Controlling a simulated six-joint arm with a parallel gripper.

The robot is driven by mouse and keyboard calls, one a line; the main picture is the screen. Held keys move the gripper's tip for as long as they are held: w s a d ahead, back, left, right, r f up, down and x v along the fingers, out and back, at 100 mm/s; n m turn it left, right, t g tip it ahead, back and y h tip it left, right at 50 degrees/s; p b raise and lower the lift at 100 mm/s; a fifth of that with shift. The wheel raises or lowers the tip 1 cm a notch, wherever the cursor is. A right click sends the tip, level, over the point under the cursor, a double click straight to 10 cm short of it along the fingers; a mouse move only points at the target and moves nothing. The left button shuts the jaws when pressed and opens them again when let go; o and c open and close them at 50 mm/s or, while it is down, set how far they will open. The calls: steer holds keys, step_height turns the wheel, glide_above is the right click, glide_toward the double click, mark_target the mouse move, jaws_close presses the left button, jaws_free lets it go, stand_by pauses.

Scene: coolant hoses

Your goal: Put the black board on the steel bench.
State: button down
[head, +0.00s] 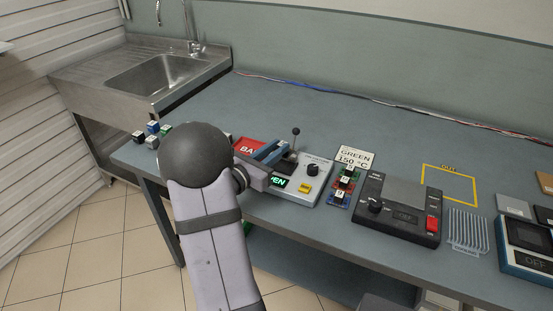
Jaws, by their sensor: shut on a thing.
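My gripper (263,172) is over the left side of the lever machine (303,183), partly hidden by my own wrist. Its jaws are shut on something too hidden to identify. A blue and dark block shape (270,152) shows at the jaws; I cannot tell whether it is gripper or held thing. I cannot make out a black board for certain. The grey-blue bench top (300,107) runs across the view. A steel sink unit (100,75) stands at its far left end.
Small coloured blocks (152,128) sit at the bench's left end. Right of the lever machine are a row of coloured boards (343,188), a black device with a red switch (401,212) and a finned plate (467,230). A yellow outlined square (449,184) is empty. Cables run along the back.

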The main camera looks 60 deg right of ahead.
mark_target(320, 222)
step_height(320, 222, up, 5)
steer(key=s+p, duration=0.1)
steer(key=p, duration=0.1)
steer(key=s+a+f+m+g, duration=0.1)
steer(key=s, duration=0.2)
steer(key=s+a+f+m+g+y, duration=0.1)
steer(key=s+f, duration=0.1)
steer(key=s+a+f+m+g+p, duration=0.1)
steer(key=s+g, duration=0.1)
steer(key=s, duration=0.1)
steer(key=shift+s+a+f, duration=0.2)
steer(key=shift+s+a, duration=0.15)
steer(key=s+a+r+m+g+y, duration=0.1)
steer(key=s+a+m+g+y, duration=0.25)
steer(key=s+a+g, duration=0.35)
steer(key=shift+s+d+f+t+b, duration=0.15)
steer(key=shift+d+f+t+b, duration=0.2)
steer(key=shift+f, duration=1.3)
steer(key=shift+s+f+t+b, duration=0.1)
steer(key=shift+f+t, duration=0.35)
steer(key=shift+f, duration=1.2)
steer(key=shift+s+d+f+t+b, duration=0.15)
steer(key=shift+d+f+t+b, duration=0.2)
steer(key=shift+f, duration=1.3)
steer(key=shift+a, duration=0.15)
